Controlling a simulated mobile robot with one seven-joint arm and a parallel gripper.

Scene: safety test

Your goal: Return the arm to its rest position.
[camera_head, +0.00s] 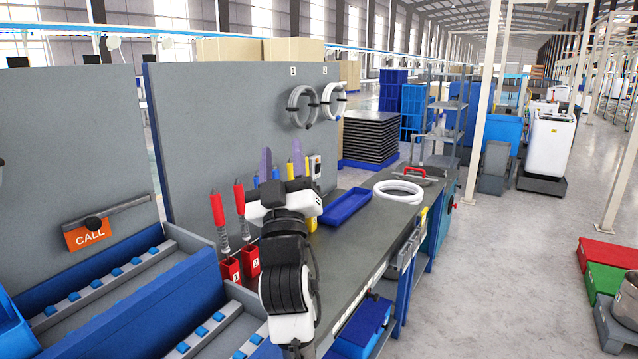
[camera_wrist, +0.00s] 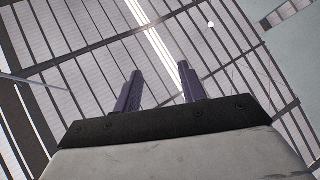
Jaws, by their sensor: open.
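My arm (camera_head: 285,270) stands raised in front of the workbench in the head view, bent at the top. My gripper (camera_head: 281,160) points upward, with its two purple fingers apart in front of the grey panel. In the wrist view the gripper (camera_wrist: 161,82) is open, with nothing between its fingers and only the roof beams behind them. The arm hides part of the bench and some of the tools behind it.
Red-handled tools (camera_head: 218,208) stand in red holders left of my arm. A blue tray (camera_head: 346,207), white rings (camera_head: 398,192) and a red-handled item (camera_head: 414,172) lie on the workbench (camera_head: 362,236). Grey and white rings hang on the panel (camera_head: 220,120).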

